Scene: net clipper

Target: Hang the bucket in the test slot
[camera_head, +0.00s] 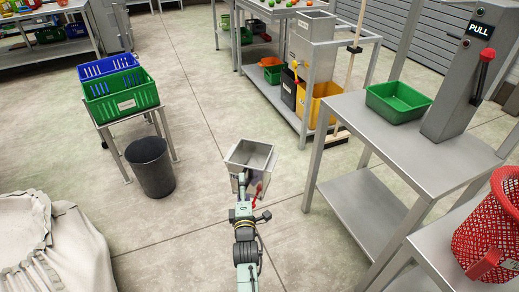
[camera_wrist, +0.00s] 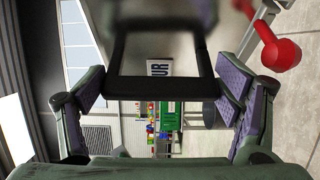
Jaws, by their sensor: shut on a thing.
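A grey, square metal bucket (camera_head: 249,158) is at my gripper (camera_head: 245,203) in the head view, open side up, above the floor in the middle. It looks empty. A small red part (camera_head: 257,191) shows at its near side. In the wrist view a dark rectangular frame (camera_wrist: 160,87) lies between the purple-padded fingers of my gripper. A red knob (camera_wrist: 281,52) shows at the right there. My gripper is shut on the bucket, but the exact contact is hard to see. I cannot make out a test slot for certain.
A steel table (camera_head: 365,107) at the right carries a green tray (camera_head: 398,100) and a grey post with a red lever (camera_head: 483,70) marked PULL. A red basket (camera_head: 490,235) stands nearer. A black bin (camera_head: 152,167) stands left. Floor between is clear.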

